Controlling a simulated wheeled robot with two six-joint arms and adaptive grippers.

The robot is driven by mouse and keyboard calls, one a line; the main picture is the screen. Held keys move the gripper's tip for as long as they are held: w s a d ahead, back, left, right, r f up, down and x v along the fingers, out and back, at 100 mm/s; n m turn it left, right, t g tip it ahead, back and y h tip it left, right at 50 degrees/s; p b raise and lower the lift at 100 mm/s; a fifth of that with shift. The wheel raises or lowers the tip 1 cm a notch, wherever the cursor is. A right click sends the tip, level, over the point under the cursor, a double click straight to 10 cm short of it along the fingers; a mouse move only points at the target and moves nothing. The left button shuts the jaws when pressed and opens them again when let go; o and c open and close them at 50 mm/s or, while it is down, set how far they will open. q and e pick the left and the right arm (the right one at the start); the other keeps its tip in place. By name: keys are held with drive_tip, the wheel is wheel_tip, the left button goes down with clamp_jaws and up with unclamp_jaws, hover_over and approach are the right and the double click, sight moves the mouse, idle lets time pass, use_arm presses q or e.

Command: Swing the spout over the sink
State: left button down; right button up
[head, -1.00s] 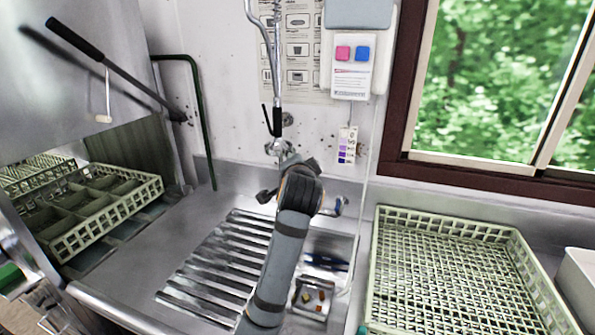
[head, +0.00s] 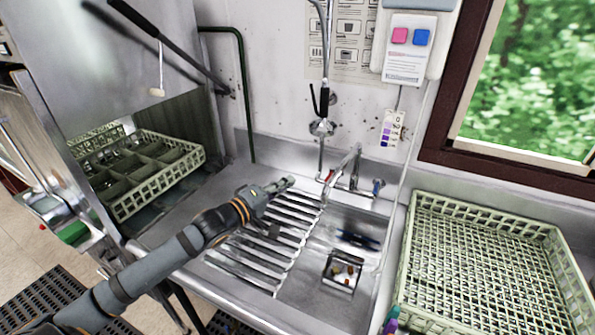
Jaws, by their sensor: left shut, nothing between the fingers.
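The silver spout (head: 345,163) stands at the back wall behind the sink, between a red tap handle (head: 329,176) and a blue tap handle (head: 378,187). It appears to slant toward the lower left, toward the drainboard side; its exact tip is hard to make out. The sink (head: 318,290) lies in front and to the right of the ribbed drainboard (head: 250,262). My left gripper (head: 290,182) is shut and empty above the back of the drainboard. It is left of the spout and looks apart from it. My right gripper is out of view.
A spray hose riser (head: 322,128) rises on the wall just behind the spout. The sink holds a small caddy (head: 342,272) and a dark utensil (head: 357,240). A green rack (head: 490,260) stands right; another rack (head: 150,180) sits at the dishwasher, left.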

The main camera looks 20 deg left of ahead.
use_arm(q)
drive_tip(key=w+d+f+b, duration=0.1)
drive_tip(key=w+d+b, duration=0.1)
drive_tip(key=w+d, duration=0.5)
drive_tip(key=shift+w+f+n, duration=0.2)
drive_tip(key=shift+w+n, duration=0.2)
drive_tip(key=shift+w, duration=0.4)
drive_tip(key=shift+w, duration=0.1)
